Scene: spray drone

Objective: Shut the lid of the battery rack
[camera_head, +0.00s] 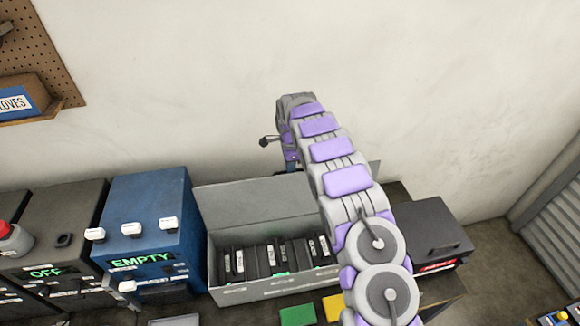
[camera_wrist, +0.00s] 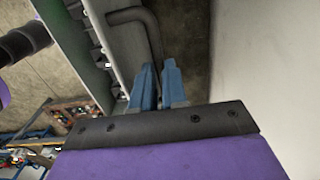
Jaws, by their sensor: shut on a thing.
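The battery rack (camera_head: 245,294) is a grey open box with several dark batteries standing inside it. Its grey lid (camera_head: 250,203) is open and stands raised along the back edge. In the wrist view, a dark bent bar handle (camera_wrist: 150,28) runs down beside a pale panel edge, apparently the lid. My gripper's blue fingers (camera_wrist: 159,72) are shut on the handle's lower part, one on each side. In the head view, my arm curves over the rack, and my gripper is mostly hidden behind the lid's top edge. The arm also covers the rack's right end.
A blue box (camera_head: 150,230) marked EMPTY stands left of the rack, with a dark box (camera_head: 55,240) marked OFF beyond it. A black case (camera_head: 425,235) is to the right. Green (camera_head: 298,316) and yellow (camera_head: 333,306) blocks lie in front. The wall is close behind.

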